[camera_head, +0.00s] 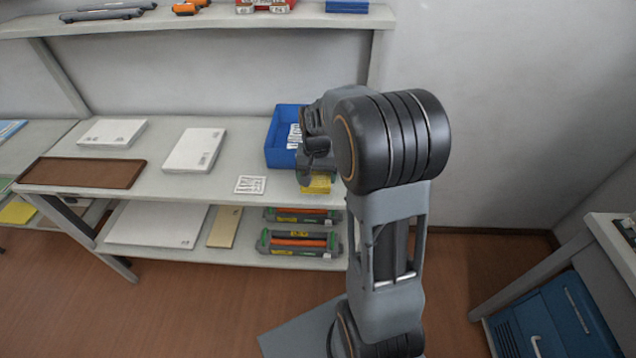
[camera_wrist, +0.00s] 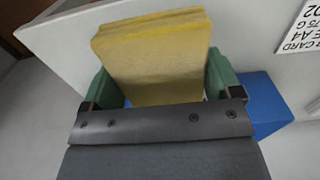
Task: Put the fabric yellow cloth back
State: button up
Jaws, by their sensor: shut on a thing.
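The yellow cloth (camera_head: 317,184) is a folded, thick-looking block near the front right edge of the upper shelf board in the head view. In the wrist view the yellow cloth (camera_wrist: 155,62) fills the space between the two green fingers. My gripper (camera_head: 316,172) is shut on it, and the wrist view shows my gripper (camera_wrist: 162,82) with one finger on each side. I cannot tell whether the cloth touches the board. My arm covers part of the scene to its right.
A blue bin (camera_head: 283,140) stands behind my gripper. A printed card (camera_head: 250,185) and white packs (camera_head: 195,150) lie left on the board (camera_head: 225,130). A brown tray (camera_head: 82,173) is farther left. Toner cartridges (camera_head: 298,243) lie below. Another yellow item (camera_head: 17,212) sits lower left.

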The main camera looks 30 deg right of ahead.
aim_at(317, 174)
jog(key=shift+w+d+f, duration=0.15)
jog(key=shift+d+f, duration=0.05)
jog(key=shift+f, duration=0.8)
jog(key=shift+w+d+f, duration=0.1)
jog(key=shift+d+f, duration=0.05)
jog(key=shift+f, duration=0.85)
jog(key=shift+f+b, duration=0.15)
jog(key=shift+b, duration=0.15)
jog(key=o, duration=0.7)
jog(key=shift+c, duration=0.2)
notch_tip(317, 174, up, 11)
jog(key=shift+f+p, duration=0.1)
jog(key=shift+p, duration=0.55)
jog(key=shift+r, duration=0.4)
jog(key=shift+s+a+r, duration=0.2)
jog(key=shift+r, duration=0.1)
jog(key=s+a+n+t, duration=0.3)
jog(key=s+a, duration=0.6)
jog(key=s, duration=0.6)
jog(key=n, duration=0.2)
jog(key=shift+n, duration=0.4)
